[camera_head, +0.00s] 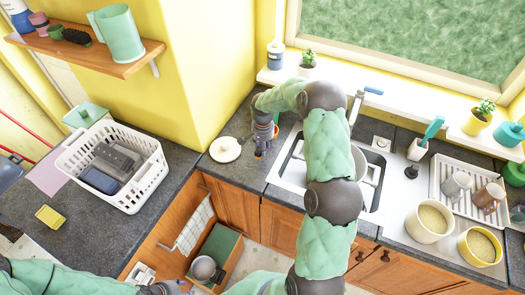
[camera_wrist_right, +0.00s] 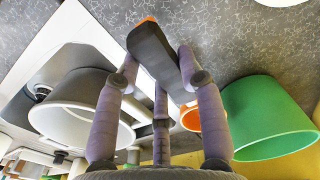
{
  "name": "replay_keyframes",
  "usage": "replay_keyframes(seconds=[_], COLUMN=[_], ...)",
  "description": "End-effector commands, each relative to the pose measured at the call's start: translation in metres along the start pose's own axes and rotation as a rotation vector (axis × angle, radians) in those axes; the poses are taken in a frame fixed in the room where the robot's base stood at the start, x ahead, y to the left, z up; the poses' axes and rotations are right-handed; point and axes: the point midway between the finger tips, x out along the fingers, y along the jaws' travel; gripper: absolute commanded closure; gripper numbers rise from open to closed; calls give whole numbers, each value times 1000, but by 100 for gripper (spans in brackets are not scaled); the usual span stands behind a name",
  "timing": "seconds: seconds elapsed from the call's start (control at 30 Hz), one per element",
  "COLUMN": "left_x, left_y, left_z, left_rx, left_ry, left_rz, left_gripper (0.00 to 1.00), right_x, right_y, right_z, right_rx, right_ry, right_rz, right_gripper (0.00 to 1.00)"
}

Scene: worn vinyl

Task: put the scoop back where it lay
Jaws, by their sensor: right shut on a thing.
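My right gripper (camera_head: 262,138) reaches over the dark counter left of the sink, fingers pointing down. In the right wrist view its fingers (camera_wrist_right: 158,82) are closed around a dark grey piece with an orange end (camera_wrist_right: 158,50). I take this to be the scoop, mostly hidden by the gripper in the head view, where a small dark and orange bit (camera_head: 260,153) shows below the fingers. I cannot tell whether it touches the counter. My left arm enters at the bottom left; its gripper (camera_head: 178,287) is cut by the frame edge and its jaws are unclear.
A white round lid-like piece (camera_head: 225,149) lies just left of the right gripper. The sink (camera_head: 290,172) is to the right. A white basket (camera_head: 148,178) is farther left.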

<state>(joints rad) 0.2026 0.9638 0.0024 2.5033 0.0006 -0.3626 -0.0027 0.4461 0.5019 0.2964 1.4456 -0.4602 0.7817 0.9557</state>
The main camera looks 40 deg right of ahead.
Motion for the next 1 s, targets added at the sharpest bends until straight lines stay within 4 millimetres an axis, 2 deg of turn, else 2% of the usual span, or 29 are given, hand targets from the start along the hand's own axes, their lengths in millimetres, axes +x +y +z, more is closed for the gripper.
replay_keyframes(seconds=[0.27, 0.5, 0.93, 0.97, 1.0], left_x=[0, -2, 2, 2, 1], left_y=[0, 1, -1, 0, 0], left_z=[0, 0, 0, 0, 0], left_rx=[0, 0, 0, 0, 0], left_ry=[0, 0, 0, 0, 0], left_rz=[0, 0, 0, 0, 0], left_gripper=[60, 60, 60, 60, 60], right_x=[12, 41, 48, 47, 47], right_y=[-6, -6, -6, -6, -6], right_z=[-8, -9, -9, -9, -9], right_rx=[0, -1, 0, -1, -1], right_ry=[0, -1, 1, 0, 0], right_rz=[0, 1, -1, 0, 0], right_gripper=[100, 100, 100, 53, 41])
